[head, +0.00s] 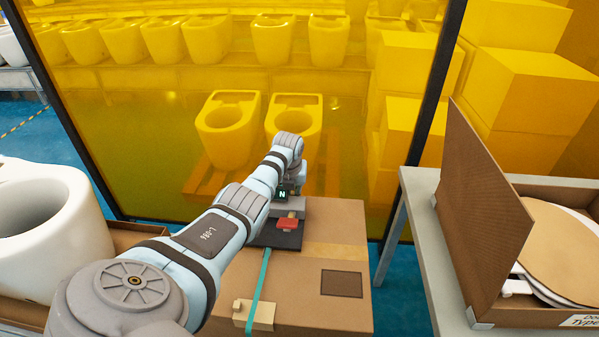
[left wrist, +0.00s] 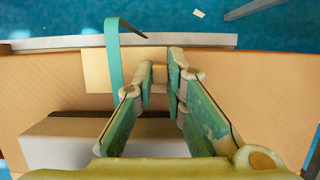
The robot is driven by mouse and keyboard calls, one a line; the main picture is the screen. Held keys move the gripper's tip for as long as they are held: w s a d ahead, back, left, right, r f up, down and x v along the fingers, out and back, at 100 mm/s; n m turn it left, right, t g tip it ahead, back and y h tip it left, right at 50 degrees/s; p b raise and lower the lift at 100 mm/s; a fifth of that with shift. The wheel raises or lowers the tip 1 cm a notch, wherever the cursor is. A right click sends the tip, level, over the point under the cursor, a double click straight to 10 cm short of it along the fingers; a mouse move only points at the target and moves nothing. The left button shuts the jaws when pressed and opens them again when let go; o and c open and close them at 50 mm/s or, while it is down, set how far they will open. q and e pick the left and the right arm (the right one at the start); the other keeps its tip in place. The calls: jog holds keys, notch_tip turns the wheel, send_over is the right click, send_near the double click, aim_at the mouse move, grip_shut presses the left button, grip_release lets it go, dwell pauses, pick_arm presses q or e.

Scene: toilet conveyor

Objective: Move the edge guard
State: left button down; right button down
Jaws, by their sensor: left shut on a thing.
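A beige edge guard (left wrist: 98,72) lies at the edge of the cardboard box in the left wrist view, beside a teal strap (left wrist: 113,65). My left gripper (left wrist: 160,76) reaches over the box, its green-padded fingers shut at the guard's right part. In the head view my arm hides the fingers and this guard. Another beige edge guard (head: 253,315) sits at the box's near edge, with the teal strap (head: 258,285) running to it. A black plate with a red part (head: 287,224) lies on the box (head: 325,265). My right gripper is out of view.
A yellow see-through screen (head: 130,150) stands behind the box, with toilets and cartons beyond. A white toilet (head: 40,215) stands at left. A grey table (head: 415,205) at right holds an open carton (head: 485,210). Blue floor shows between box and table.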

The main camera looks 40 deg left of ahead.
pick_arm(q)
jog(key=shift+s+a, duration=0.1)
jog(key=c, duration=1.6)
grip_release()
jog(key=shift+o, duration=0.2)
jog(key=v, duration=1.2)
